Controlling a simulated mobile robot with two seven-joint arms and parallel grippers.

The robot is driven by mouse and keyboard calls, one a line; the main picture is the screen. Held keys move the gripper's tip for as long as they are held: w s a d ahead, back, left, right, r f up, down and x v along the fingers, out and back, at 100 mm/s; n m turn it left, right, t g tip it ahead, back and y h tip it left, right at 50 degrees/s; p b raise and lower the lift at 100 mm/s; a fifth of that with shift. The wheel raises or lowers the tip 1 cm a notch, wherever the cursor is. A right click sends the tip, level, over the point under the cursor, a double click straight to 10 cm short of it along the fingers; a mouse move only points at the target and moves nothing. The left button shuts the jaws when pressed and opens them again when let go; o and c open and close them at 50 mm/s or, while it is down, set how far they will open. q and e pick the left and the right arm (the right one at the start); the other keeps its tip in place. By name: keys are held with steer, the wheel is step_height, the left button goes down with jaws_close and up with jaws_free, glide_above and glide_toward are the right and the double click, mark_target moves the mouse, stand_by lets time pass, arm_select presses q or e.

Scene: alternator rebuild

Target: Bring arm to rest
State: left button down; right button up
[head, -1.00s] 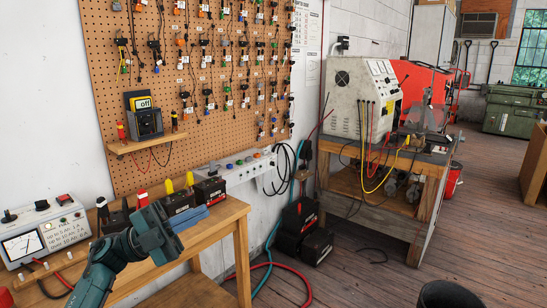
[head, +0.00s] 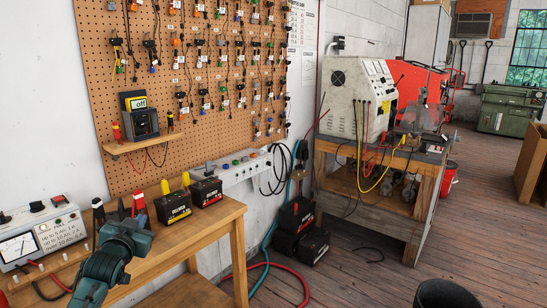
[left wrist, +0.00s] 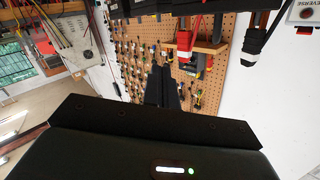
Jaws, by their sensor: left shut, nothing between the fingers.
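My left arm comes in at the bottom left of the head view. Its teal gripper (head: 127,222) is over the left part of the wooden bench (head: 190,237), in front of a red-handled clamp (head: 139,199), and points away from the head camera. In the left wrist view, the dark fingers (left wrist: 161,86) are together with nothing between them. The pegboard (left wrist: 130,50) shows beyond them, and the view is upside down. The fingertips are hard to make out in the head view. My right gripper is not in view.
Two black batteries (head: 173,206) stand on the bench right of the gripper. A meter box (head: 40,236) is at the left. A multimeter (head: 139,116) sits on a pegboard shelf. A test bench (head: 398,215) stands at the right, with open floor before it.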

arm_select(q)
steer(key=s+d+f+g+h, duration=0.1)
steer(key=s+d+f+g, duration=0.1)
steer(key=s+d+f, duration=0.45)
steer(key=s+d+f+m+g+h, duration=0.15)
steer(key=s+d+f, duration=0.25)
steer(key=s+f, duration=0.55)
steer(key=s+d+f+n+g+h, duration=0.1)
steer(key=s+d+f, duration=0.45)
steer(key=s, duration=0.45)
steer(key=s+d+f+g+h, duration=0.1)
steer(key=s+d, duration=0.3)
steer(key=s, duration=0.8)
steer(key=shift+s+d+f+g, duration=0.2)
steer(key=shift+f+g, duration=0.25)
steer(key=shift+f, duration=0.3)
